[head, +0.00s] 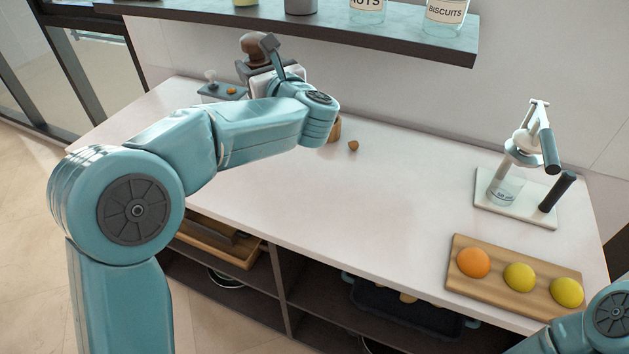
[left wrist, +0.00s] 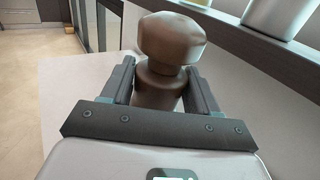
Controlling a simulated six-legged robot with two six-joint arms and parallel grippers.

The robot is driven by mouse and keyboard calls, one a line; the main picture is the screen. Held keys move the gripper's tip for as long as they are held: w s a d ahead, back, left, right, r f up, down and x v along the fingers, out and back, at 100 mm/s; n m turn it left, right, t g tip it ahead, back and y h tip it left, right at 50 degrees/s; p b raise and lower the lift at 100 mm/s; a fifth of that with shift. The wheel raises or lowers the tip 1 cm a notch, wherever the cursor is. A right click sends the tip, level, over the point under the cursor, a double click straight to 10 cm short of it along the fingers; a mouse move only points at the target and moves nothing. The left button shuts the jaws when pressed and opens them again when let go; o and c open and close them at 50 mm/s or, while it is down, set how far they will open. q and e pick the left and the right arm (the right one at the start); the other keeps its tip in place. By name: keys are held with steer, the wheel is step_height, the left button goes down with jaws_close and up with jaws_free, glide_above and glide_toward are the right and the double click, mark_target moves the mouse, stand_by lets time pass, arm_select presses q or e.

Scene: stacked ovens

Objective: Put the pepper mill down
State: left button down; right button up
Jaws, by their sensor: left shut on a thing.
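The brown wooden pepper mill (head: 254,44) shows above my left gripper at the back left of the counter. In the left wrist view the pepper mill (left wrist: 171,40) stands between the two dark fingers, its knobbed head above them. My left gripper (head: 268,62) is shut on the mill; it also shows in the left wrist view (left wrist: 160,85). The mill's lower part is hidden by the gripper, so I cannot tell whether it touches the white counter (head: 390,190). Only a piece of my right arm shows at the lower right; its gripper is out of view.
A small grey tray (head: 212,92) sits on the counter by the mill. A small brown ball (head: 353,146) lies right of my left wrist. A citrus press (head: 525,160) and a fruit board (head: 480,287) stand right. A shelf (head: 400,40) with jars hangs above. The counter's middle is clear.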

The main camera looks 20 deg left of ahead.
arm_select(q)
steer(key=s+a+r+n+g+y+b, duration=0.25)
steer(key=s+a+r+g+b, duration=0.2)
steer(key=b, duration=0.35)
step_height(320, 180, down, 19)
steer(key=b, duration=0.4)
steer(key=shift+s+t, duration=0.4)
steer(key=shift+t, duration=0.05)
arm_select(e)
step_height(320, 180, down, 14)
steer(key=shift+a, duration=0.15)
arm_select(q)
steer(key=shift+a+f, duration=0.1)
arm_select(e)
steer(key=shift+f, duration=0.15)
arm_select(q)
steer(key=shift+w+f, duration=0.1)
steer(key=shift+f, duration=0.05)
steer(key=shift+c, duration=1.4)
jaws_free()
arm_select(e)
steer(key=shift+f, duration=0.1)
